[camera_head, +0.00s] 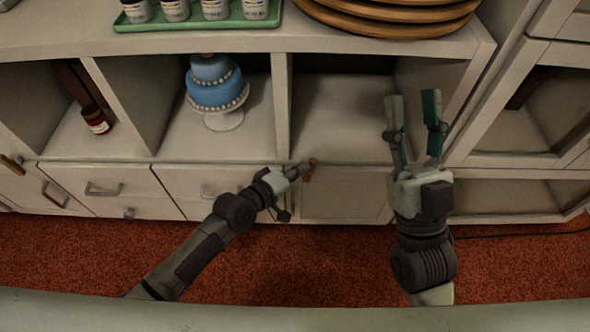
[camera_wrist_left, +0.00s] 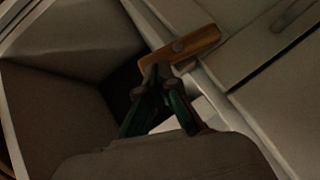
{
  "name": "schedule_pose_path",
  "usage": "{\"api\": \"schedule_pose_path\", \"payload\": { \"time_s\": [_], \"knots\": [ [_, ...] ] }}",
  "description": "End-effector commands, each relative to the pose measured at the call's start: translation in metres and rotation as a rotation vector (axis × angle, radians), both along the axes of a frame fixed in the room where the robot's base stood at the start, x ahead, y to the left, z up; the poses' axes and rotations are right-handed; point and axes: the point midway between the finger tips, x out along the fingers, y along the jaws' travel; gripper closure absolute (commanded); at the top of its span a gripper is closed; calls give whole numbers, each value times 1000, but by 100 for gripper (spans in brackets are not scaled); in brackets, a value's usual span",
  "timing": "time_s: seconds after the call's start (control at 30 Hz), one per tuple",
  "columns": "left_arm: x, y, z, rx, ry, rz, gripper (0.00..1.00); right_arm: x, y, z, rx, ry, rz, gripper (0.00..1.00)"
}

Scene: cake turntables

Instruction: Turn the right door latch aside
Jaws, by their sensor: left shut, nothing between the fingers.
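The right door latch (camera_head: 311,170) is a small wooden bar at the upper left corner of a pale cabinet door (camera_head: 345,207). In the left wrist view the latch (camera_wrist_left: 196,46) shows as an orange-brown bar with a round pivot, lying slanted in the picture. My left gripper (camera_head: 303,167) is shut and empty, with its tips at the latch; in the wrist view its fingertips (camera_wrist_left: 155,72) meet the bar's lower left part. I cannot tell whether they press on it. My right gripper (camera_head: 413,97) is open and empty, in front of the empty compartment right of the latch.
Another wooden latch (camera_head: 12,165) is at the far left. A blue tiered cake (camera_head: 214,85) on a white stand and a small red jar (camera_head: 96,119) stand in compartments.

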Motion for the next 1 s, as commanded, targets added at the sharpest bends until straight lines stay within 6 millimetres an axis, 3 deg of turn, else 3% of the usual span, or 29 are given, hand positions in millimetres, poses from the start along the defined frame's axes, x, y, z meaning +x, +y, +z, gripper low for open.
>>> {"api": "schedule_pose_path", "payload": {
  "time_s": [1.0],
  "knots": [
    [0, -2, 2, 58, 1, 1, 100, 47, 3, -64, -136, 473, -26, 60]
  ]
}}
